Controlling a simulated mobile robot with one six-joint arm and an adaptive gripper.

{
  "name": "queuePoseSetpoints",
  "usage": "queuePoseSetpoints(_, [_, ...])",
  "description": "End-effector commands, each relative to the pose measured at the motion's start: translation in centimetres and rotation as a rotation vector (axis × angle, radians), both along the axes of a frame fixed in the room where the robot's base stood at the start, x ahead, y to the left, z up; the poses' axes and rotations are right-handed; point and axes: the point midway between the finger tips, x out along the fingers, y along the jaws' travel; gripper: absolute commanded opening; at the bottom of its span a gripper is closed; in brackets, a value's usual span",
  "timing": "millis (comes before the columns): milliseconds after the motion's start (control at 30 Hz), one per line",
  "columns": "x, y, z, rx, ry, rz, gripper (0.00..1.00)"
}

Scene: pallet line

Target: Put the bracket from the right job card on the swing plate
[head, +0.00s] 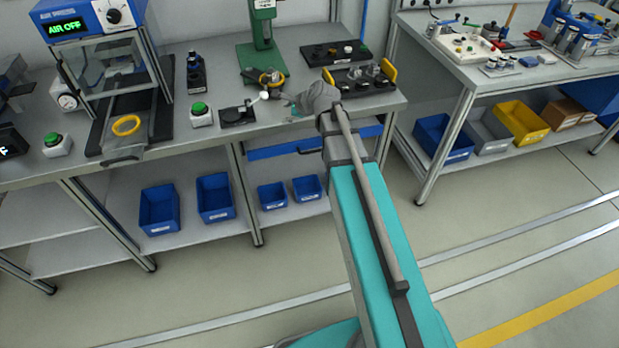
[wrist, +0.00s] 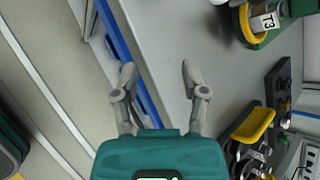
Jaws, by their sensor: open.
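My gripper (wrist: 157,70) is open and empty in the wrist view, with its two fingers apart above the front edge of the grey bench. In the head view my wrist and arm cover part of the bench front, and the fingers are hard to make out. A black tray with yellow handles (head: 388,70) holds several metal parts at the bench's right end. Its yellow handle also shows in the wrist view (wrist: 252,126). I cannot tell which part is the bracket. No job card is readable. A small dark plate fixture (head: 236,115) lies left of my gripper; I cannot tell whether it is the swing plate.
A green press (head: 262,40) stands behind, with a yellow ring labelled T3 (wrist: 247,22) at its base. A darker tray (head: 332,52) lies behind the handled tray. A green button box (head: 201,114) and a machine reading AIR OFF (head: 85,18) stand left. Blue bins (head: 215,197) sit below.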

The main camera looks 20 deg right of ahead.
Motion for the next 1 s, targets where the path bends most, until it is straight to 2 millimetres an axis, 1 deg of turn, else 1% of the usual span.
queuePoseSetpoints(33, [-1.5, 0.5, -0.5, -0.069, 0.001, 0.072, 0.57])
queuePoseSetpoints(200, [-5.5, 1.3, -2.3, -0.312, 0.004, 0.341, 0.57])
queuePoseSetpoints(500, [-12.8, 1.5, -4.8, -0.664, 0.03, 0.855, 0.57])
queuePoseSetpoints(700, [-17.8, 0.8, -5.8, -0.831, 0.062, 1.213, 0.57])
queuePoseSetpoints(800, [-19.9, 0.4, -6.0, -0.886, 0.079, 1.376, 0.57])
queuePoseSetpoints(900, [-21.5, 0.0, -6.2, -0.92, 0.093, 1.505, 0.57])
queuePoseSetpoints(1000, [-22.5, -0.3, -6.2, -0.938, 0.102, 1.593, 0.57])
